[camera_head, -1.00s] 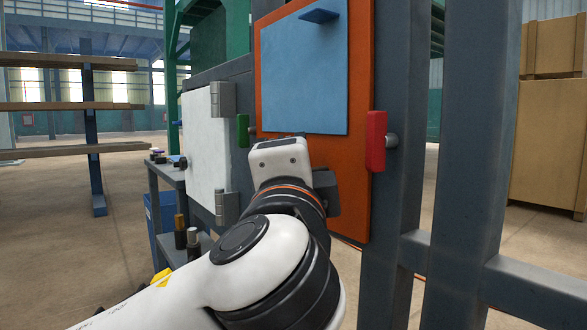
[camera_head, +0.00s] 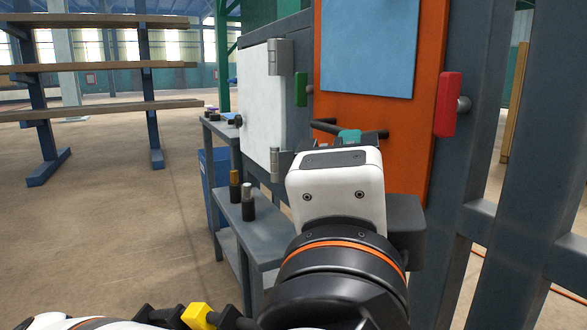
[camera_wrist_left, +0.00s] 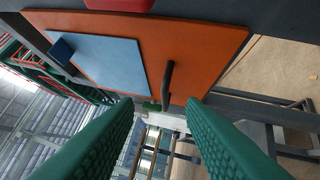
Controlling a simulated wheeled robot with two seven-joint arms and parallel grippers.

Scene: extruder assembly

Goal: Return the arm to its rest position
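My left arm comes in from the bottom left of the head view. Its white wrist housing covers most of the left gripper (camera_head: 349,136), and only a little teal shows beyond it. In the left wrist view the two green fingers of this gripper (camera_wrist_left: 160,103) are wide apart with nothing held between them. A dark bar handle (camera_wrist_left: 168,85) on the orange panel (camera_wrist_left: 205,40) shows just beyond the fingertips. Contact with it cannot be told. The orange panel (camera_head: 432,75) and the handle (camera_head: 325,127) also show in the head view. My right gripper is not in view.
A blue plate (camera_head: 370,45) is on the orange panel, with a red block (camera_head: 448,103) at its right edge. A white door (camera_head: 262,105) and a grey bench (camera_head: 265,230) with bottles stand left of it. Grey posts (camera_head: 535,130) stand right.

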